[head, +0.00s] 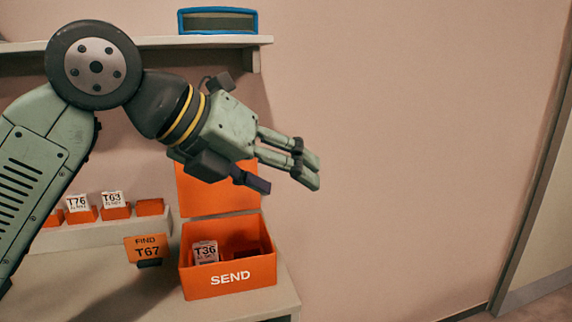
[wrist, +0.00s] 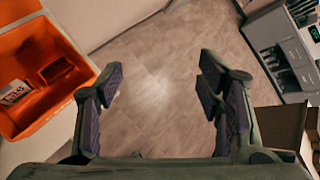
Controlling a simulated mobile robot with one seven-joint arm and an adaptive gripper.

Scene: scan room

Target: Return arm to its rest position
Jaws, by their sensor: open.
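My gripper (head: 290,178) is raised in front of and above the orange SEND box (head: 229,277) in the head view, pointing right and slightly down. In the wrist view my gripper (wrist: 162,100) has its fingers wide apart, with nothing between them but floor behind. The SEND box is open, with its lid standing up behind. A white card marked T36 (head: 205,251) stands in its left part. The box also shows at the left of the wrist view (wrist: 28,128), apart from the fingers.
A white rack (head: 100,235) holds cards T76 (head: 77,202) and T63 (head: 112,199) in orange slots. An orange FIND T67 sign (head: 147,249) stands beside the box. A wall shelf (head: 160,42) carries a blue-framed item (head: 217,21). The right side is clear of objects up to the wall.

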